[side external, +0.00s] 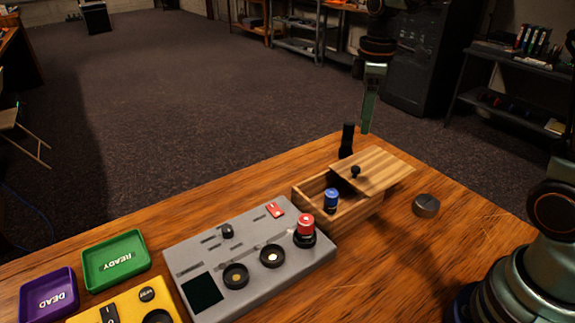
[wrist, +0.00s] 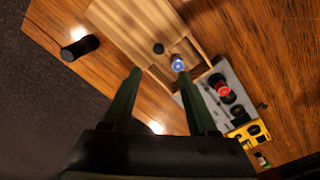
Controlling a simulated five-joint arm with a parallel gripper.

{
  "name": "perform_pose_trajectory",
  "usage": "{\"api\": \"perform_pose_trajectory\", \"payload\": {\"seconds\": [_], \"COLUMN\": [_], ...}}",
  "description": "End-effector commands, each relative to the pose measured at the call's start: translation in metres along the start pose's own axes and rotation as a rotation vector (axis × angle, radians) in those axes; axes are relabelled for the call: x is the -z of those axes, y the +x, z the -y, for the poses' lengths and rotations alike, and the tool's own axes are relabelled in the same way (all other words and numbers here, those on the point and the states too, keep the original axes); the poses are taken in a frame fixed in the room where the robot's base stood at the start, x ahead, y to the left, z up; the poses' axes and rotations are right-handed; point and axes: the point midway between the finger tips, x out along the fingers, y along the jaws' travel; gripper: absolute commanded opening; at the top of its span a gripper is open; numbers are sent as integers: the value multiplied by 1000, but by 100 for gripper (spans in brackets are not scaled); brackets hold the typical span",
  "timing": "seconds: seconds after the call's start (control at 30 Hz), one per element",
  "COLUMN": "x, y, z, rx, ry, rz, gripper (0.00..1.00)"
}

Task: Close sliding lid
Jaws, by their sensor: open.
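A wooden box (side external: 345,217) sits near the desk's far edge, to the right of the grey panel in the side view. Its slatted wooden lid (side external: 385,171) is slid partway toward the right and overhangs the box, so the left part is open. A small black knob (side external: 355,171) stands on the lid. A blue-topped cylinder (side external: 331,200) stands in the open part. In the wrist view the lid (wrist: 125,25), knob (wrist: 158,48) and blue cylinder (wrist: 178,64) lie beyond my fingertips. My gripper (side external: 366,131) is open and empty, above and apart from the lid; its two fingers show in the wrist view (wrist: 159,76).
A black upright cylinder (side external: 347,140) stands behind the box. A grey puck (side external: 426,205) lies to its right. The grey panel (side external: 215,262) carries knobs and a red-topped cylinder (side external: 305,226). Green (side external: 115,262) and purple (side external: 48,294) trays and a yellow device (side external: 125,307) are at left.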

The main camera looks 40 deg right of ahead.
Motion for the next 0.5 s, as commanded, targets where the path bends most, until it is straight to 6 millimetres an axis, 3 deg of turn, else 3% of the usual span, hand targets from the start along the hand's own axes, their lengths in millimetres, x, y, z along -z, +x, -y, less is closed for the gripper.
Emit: {"api": "perform_pose_trajectory", "payload": {"seconds": [0.27, 0.5], "x": [2, 0], "y": [17, 59], "z": [-5, -3], "rx": [20, 22], "ry": [-40, -38], "rz": [17, 19], "gripper": [59, 59]}}
